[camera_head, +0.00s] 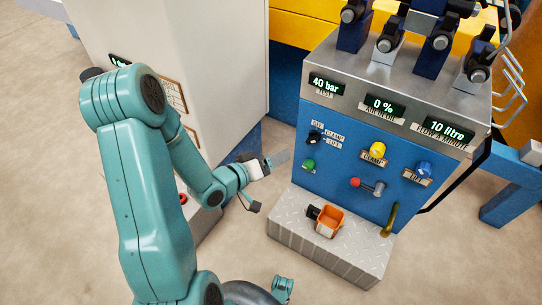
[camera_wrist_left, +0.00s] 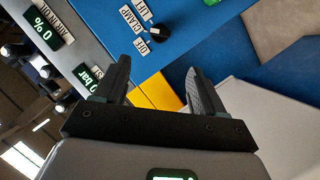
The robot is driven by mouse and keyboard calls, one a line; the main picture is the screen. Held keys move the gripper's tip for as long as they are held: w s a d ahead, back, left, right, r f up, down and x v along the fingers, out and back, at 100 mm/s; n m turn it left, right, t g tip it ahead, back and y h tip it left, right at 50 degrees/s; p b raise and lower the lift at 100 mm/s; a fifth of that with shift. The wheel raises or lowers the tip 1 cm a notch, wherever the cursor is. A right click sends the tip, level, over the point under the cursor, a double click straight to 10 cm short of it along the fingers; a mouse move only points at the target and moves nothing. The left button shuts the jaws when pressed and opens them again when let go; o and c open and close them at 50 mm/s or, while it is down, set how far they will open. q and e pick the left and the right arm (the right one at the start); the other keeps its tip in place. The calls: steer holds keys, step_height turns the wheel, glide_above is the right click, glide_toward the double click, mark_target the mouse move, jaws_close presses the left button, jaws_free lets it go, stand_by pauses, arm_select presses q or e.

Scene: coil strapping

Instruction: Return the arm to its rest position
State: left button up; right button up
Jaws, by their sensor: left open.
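My left arm comes in from the left in the head view. Its gripper (camera_head: 270,182) is in front of the left side of the blue control panel (camera_head: 336,182), with its fingers apart. In the left wrist view the two dark fingers of this gripper (camera_wrist_left: 158,78) are spread with nothing between them. The black selector knob (camera_head: 315,137) marked OFF, CLAMP and LIFT also shows in the wrist view (camera_wrist_left: 157,32), beyond the fingers. I cannot tell whether the gripper touches the panel. My right gripper is not seen.
A white cabinet (camera_head: 225,65) stands behind my left arm. The panel carries a yellow knob (camera_head: 378,149), a blue knob (camera_head: 425,168) and a red-tipped lever (camera_head: 367,185). An orange tool (camera_head: 328,219) sits on the metal step (camera_head: 345,255) below. Open floor (camera_head: 455,260) lies at right.

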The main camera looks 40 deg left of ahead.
arm_select(q)
steer(key=shift+s, duration=0.25)
stand_by(0.3)
steer(key=w+d+f+m+g+h, duration=0.15)
steer(key=d+f, duration=0.25)
steer(key=d, duration=0.6)
steer(key=w+d+f+m+g+h, duration=0.1)
steer(key=d+f+g+h, duration=0.25)
steer(key=d, duration=0.55)
steer(key=s+d+f+m+g+y, duration=0.1)
steer(key=s+d+f+m+g, duration=0.2)
steer(key=s+f, duration=0.35)
steer(key=s+d+f+g+y, duration=0.1)
steer(key=s+d+f+g, duration=0.1)
steer(key=s+f+g, duration=0.5)
step_height(320, 180, up, 32)
steer(key=s+m+p, duration=0.1)
steer(key=s+p, duration=0.1)
steer(key=p, duration=2.9)
steer(key=shift+s+d+f+t, duration=0.2)
steer(key=shift+s+d+t, duration=0.1)
steer(key=shift+d, duration=0.1)
